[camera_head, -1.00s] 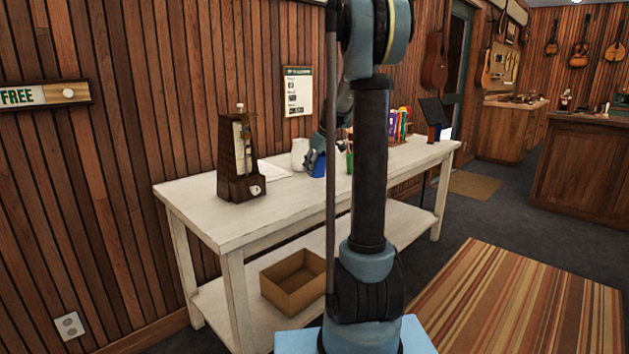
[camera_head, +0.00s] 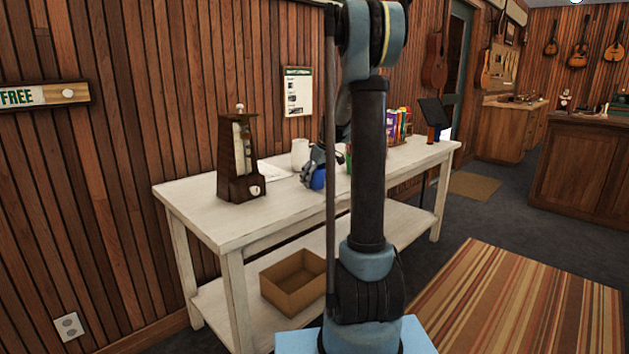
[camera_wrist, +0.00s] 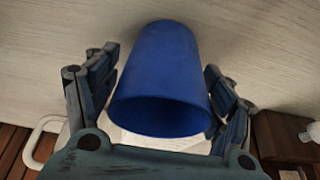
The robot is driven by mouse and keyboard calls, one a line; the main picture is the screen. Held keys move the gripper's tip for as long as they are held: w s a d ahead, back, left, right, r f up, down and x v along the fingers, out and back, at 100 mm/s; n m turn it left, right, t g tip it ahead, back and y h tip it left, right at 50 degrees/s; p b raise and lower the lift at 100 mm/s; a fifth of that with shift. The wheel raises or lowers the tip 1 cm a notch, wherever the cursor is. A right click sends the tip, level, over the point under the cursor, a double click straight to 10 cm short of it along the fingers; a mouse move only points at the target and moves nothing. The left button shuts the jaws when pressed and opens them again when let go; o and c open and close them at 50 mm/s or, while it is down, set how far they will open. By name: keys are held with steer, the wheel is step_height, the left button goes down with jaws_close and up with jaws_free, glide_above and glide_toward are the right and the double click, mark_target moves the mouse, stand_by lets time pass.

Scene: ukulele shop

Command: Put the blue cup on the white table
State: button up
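The blue cup (camera_wrist: 158,85) is between the two fingers of my gripper (camera_wrist: 160,60) in the wrist view. Its mouth faces the camera, and the fingers lie along both sides, appearing shut on it near the wide rim. In the head view the blue cup (camera_head: 318,178) is low below my gripper (camera_head: 315,163), over the white table (camera_head: 215,220). I cannot tell whether its base touches the tabletop. My arm's column hides part of the table to the right of the cup.
A dark metronome (camera_head: 238,165) stands left on the table. A white mug (camera_head: 300,154) and paper (camera_head: 272,172) are behind the cup. Colourful books (camera_head: 397,127) stand farther right. A cardboard box (camera_head: 293,283) is on the lower shelf. The front left tabletop is clear.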

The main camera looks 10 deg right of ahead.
mark_target(322, 183)
steer(key=v, duration=1.2)
steer(key=s+a+f+m, duration=0.2)
steer(key=s, duration=1.1)
steer(key=s+f+m+h, duration=0.1)
steer(key=s+f, duration=0.4)
steer(key=s, duration=0.4)
steer(key=s+f+m+g, duration=0.1)
steer(key=s+f+m, duration=0.1)
steer(key=s+f, duration=0.4)
steer(key=s+f+m+h, duration=0.1)
steer(key=s+f, duration=0.5)
steer(key=s, duration=0.7)
steer(key=shift+s+d+m+h, duration=0.3)
steer(key=shift+s+m, duration=0.1)
steer(key=shift+m, duration=0.1)
steer(key=shift+w+f, duration=0.15)
steer(key=shift+w, duration=0.35)
